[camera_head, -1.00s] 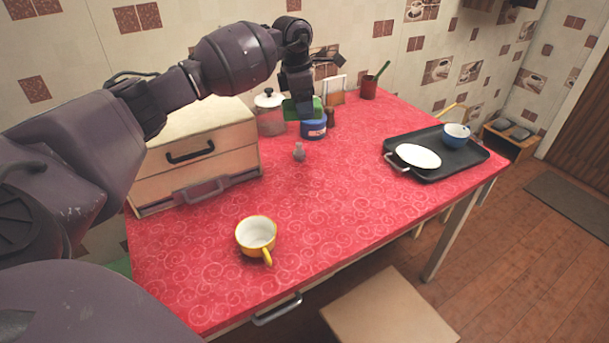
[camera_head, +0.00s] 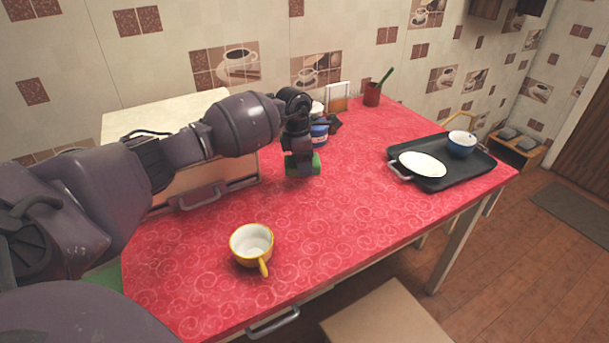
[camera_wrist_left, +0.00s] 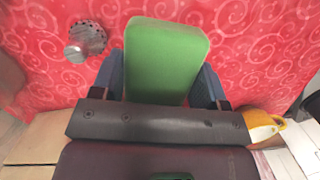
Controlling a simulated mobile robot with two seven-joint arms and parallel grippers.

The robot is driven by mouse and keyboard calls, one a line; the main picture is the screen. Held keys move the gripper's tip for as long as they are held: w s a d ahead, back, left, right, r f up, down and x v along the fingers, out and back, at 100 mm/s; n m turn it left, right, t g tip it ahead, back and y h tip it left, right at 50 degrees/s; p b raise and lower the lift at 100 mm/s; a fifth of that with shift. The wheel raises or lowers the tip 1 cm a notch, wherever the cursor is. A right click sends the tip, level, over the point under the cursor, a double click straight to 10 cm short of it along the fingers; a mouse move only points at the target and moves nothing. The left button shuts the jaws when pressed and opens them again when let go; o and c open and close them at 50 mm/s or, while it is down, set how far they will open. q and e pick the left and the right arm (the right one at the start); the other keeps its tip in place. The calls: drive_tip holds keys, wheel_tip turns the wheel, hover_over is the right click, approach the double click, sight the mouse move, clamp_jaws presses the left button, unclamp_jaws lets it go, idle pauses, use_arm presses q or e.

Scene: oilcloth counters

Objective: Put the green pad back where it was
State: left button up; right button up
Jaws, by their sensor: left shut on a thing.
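The green pad (camera_head: 317,163) is held in my left gripper (camera_head: 302,168), low over the red counter in front of the blue tin. In the left wrist view the pad (camera_wrist_left: 165,58) sits between the two blue fingers of my left gripper (camera_wrist_left: 160,82), which is shut on it. Part of the pad is hidden by the gripper in the head view. I cannot tell whether the pad touches the cloth. My right gripper is not in view.
A yellow cup (camera_head: 252,243) stands at the front. A blue tin (camera_head: 320,131) is behind the gripper. A black tray (camera_head: 463,176) holds a white dish and blue bowl. A small grey shaker (camera_wrist_left: 85,40) shows in the wrist view. The counter's middle is clear.

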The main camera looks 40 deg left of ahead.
sight(304, 184)
use_arm(q)
wheel_tip(304, 184, down, 5)
drive_tip(key=shift+r+b, duration=0.15)
drive_tip(key=shift+b, duration=0.2)
drive_tip(key=shift+f, duration=0.2)
drive_tip(key=shift+r, duration=0.15)
drive_tip(key=o, duration=0.8)
drive_tip(key=shift+o, duration=0.8)
